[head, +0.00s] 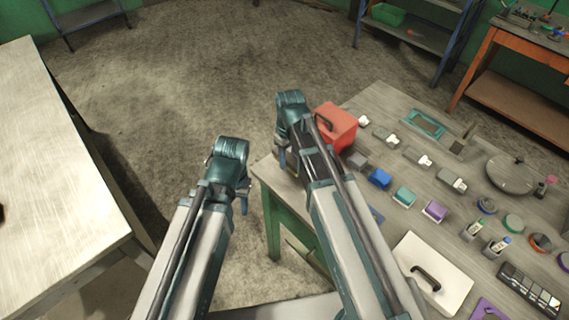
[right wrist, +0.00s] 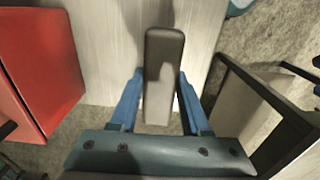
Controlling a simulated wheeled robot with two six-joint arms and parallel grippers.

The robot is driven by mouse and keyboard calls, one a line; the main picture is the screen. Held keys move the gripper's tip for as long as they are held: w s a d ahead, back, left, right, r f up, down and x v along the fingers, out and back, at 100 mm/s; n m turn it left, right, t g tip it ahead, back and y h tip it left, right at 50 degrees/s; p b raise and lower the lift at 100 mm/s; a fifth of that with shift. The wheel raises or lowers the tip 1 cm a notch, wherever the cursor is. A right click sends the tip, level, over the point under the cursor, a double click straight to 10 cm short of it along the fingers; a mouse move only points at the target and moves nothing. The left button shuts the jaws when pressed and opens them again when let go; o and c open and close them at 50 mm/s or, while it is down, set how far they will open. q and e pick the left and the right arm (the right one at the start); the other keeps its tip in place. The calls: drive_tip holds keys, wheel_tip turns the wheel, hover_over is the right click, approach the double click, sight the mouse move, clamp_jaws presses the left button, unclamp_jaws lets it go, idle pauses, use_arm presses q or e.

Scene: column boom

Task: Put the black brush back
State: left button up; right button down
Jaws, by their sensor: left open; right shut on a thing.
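My right gripper (right wrist: 160,105) is shut on a dark grey, rounded bar, which I take for the black brush (right wrist: 163,65). The bar stands out between the two blue fingers in the right wrist view. In the head view my right gripper (head: 281,155) is at the table's left corner, beside the red box (head: 338,125); the brush is hidden there by my arm. My left gripper (head: 243,200) hangs left of the table, over the floor, away from the brush. It is open and empty.
The workbench (head: 385,110) carries a row of blocks: dark grey (head: 357,159), blue (head: 379,178), teal (head: 404,195) and purple (head: 435,210). A pale table (head: 50,150) stands left, with open floor between.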

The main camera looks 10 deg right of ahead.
sight(288, 165)
drive_tip(key=shift+f+b, duration=0.3)
wheel_tip(288, 165, down, 3)
drive_tip(key=b, duration=0.3)
drive_tip(key=shift+w+f, duration=0.1)
drive_tip(key=shift+c, duration=1.8)
unclamp_jaws()
